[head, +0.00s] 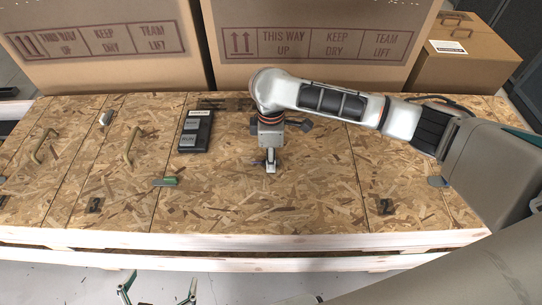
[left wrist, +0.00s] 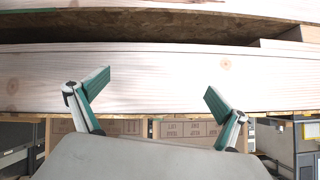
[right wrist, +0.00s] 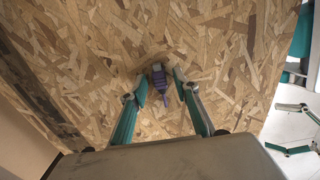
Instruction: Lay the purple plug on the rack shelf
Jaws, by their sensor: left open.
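The purple plug (right wrist: 161,84) shows in the right wrist view against the chipboard top of a wooden crate, between the fingertips of my right gripper (right wrist: 161,84). A small gap shows on each side of it, so the fingers look partly open and apart from it. My left gripper (left wrist: 158,88) is open and empty in front of the crate's pale edge, low in the head view (head: 157,288). I cannot identify the rack shelf.
A grey cabinet (left wrist: 300,145) shows right in the left wrist view.

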